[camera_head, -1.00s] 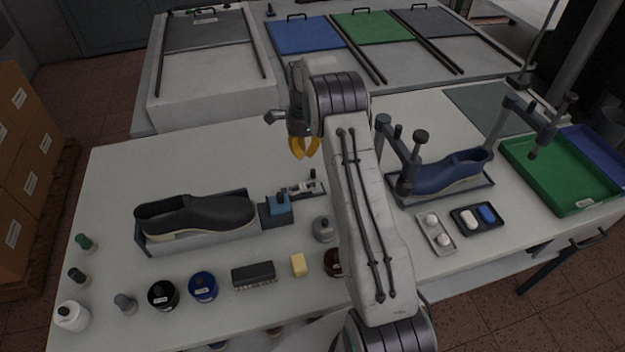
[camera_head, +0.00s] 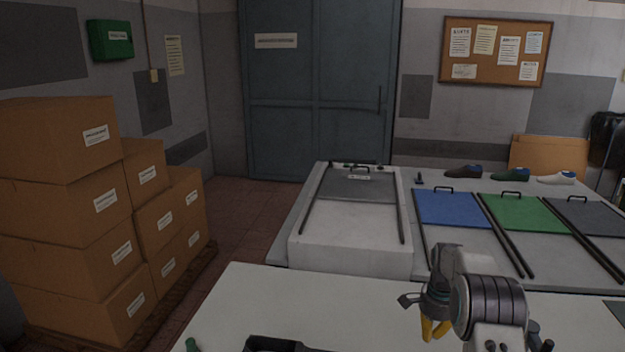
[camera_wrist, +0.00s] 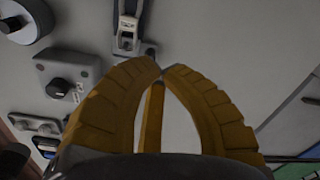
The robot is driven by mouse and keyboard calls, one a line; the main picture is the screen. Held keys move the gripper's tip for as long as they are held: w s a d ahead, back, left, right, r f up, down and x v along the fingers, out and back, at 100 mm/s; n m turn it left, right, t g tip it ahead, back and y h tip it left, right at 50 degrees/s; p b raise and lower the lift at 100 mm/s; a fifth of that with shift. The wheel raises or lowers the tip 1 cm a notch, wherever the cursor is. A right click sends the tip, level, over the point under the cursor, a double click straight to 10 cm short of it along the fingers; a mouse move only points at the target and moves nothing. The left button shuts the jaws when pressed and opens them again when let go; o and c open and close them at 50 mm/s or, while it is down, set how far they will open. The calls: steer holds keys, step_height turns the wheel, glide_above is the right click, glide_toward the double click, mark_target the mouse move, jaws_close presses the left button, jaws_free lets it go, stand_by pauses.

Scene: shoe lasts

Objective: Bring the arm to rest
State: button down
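My gripper (camera_head: 434,334) shows at the lower right of the head view, with its yellow fingers pointing down above the pale workbench (camera_head: 270,300). In the wrist view my gripper (camera_wrist: 160,70) has its curved yellow fingers drawn in, with the tips meeting or nearly so. Nothing is seen between them. A metal clamp-like fitting (camera_wrist: 128,28) lies on the bench beyond the tips, and a grey block with a black knob (camera_wrist: 62,86) is to the left; both look apart from the fingers. Most of my arm is out of the head view.
Behind stands a bench with a blue panel (camera_head: 452,209), a green panel (camera_head: 525,214) and several shoes. Stacked cardboard boxes (camera_head: 75,215) are at the left.

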steer(key=s+f+n, duration=0.1)
steer(key=s+n, duration=0.1)
steer(key=s+a+f+n+g, duration=0.1)
steer(key=s+f+n, duration=0.1)
steer(key=s, duration=0.1)
steer(key=s+f+n+g, duration=0.1)
steer(key=s+f+n, duration=0.1)
steer(key=shift+s+a+f+y, duration=0.15)
steer(key=shift+a+f+y, duration=0.15)
steer(key=shift+a, duration=0.1)
steer(key=s+n, duration=0.1)
steer(key=s+a+n, duration=0.1)
steer(key=s, duration=0.1)
steer(key=s+r+n+g, duration=0.1)
steer(key=s, duration=0.1)
steer(key=shift+s+a+r, duration=0.1)
steer(key=shift+s+a, duration=0.1)
steer(key=s+a+r+n+t, duration=0.2)
steer(key=s+a+r, duration=0.3)
steer(key=s+r, duration=0.6)
steer(key=s+a+r+n+t, duration=0.3)
steer(key=s+a+r+t, duration=0.2)
steer(key=s+r, duration=0.7)
steer(key=shift+n+b, duration=0.3)
steer(key=shift+d, duration=0.15)
